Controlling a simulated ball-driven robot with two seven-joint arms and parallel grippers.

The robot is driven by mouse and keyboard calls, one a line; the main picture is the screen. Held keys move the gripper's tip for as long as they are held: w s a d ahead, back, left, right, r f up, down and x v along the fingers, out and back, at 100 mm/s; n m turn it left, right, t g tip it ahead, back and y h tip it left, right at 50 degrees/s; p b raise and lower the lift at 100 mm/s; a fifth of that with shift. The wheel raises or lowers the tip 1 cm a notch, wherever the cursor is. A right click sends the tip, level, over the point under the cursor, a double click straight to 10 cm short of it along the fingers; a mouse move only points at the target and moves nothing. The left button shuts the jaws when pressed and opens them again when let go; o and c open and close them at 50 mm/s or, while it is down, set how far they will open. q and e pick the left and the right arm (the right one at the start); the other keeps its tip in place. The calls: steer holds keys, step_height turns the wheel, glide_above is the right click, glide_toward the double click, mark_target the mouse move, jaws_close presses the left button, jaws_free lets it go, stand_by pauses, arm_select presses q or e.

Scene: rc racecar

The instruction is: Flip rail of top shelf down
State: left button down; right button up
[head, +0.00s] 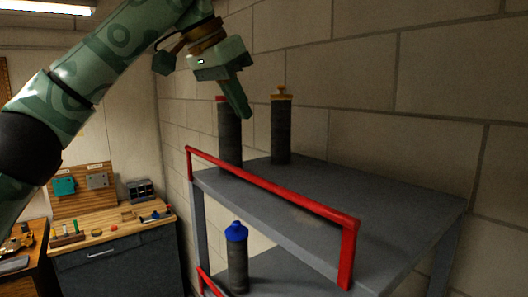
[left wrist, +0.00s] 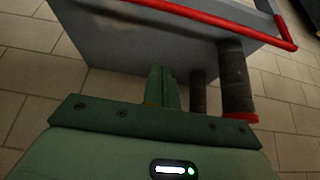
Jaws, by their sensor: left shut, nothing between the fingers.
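The red rail (head: 270,185) of the top shelf (head: 390,200) stands raised along the shelf's front edge, with a short post at each end. It also shows at the top of the left wrist view (left wrist: 205,16). My left gripper (head: 246,115) is shut and empty. It hangs above the back of the top shelf, in front of a dark bottle with a red cap (head: 230,140) and well above the rail. In the left wrist view its fingers (left wrist: 162,72) are together. My right gripper is in neither view.
A dark bottle with an orange cap (head: 281,130) stands on the top shelf near the block wall (head: 420,85). A blue-capped bottle (head: 238,260) stands on the lower shelf, which has its own red rail (head: 208,283). A workbench (head: 110,235) is at the left. The shelf's right part is clear.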

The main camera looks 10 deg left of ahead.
arm_select(q)
steer(key=s+x, duration=0.1)
steer(key=x, duration=0.8)
steer(key=s+a, duration=0.1)
steer(key=s+a+f, duration=0.1)
steer(key=a, duration=0.1)
steer(key=shift+s+f, duration=0.15)
steer(key=shift+s, duration=0.2)
steer(key=shift+d, duration=0.15)
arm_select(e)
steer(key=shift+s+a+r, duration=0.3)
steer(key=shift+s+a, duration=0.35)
arm_select(q)
steer(key=shift+w+d+f, duration=0.1)
steer(key=shift+w, duration=0.05)
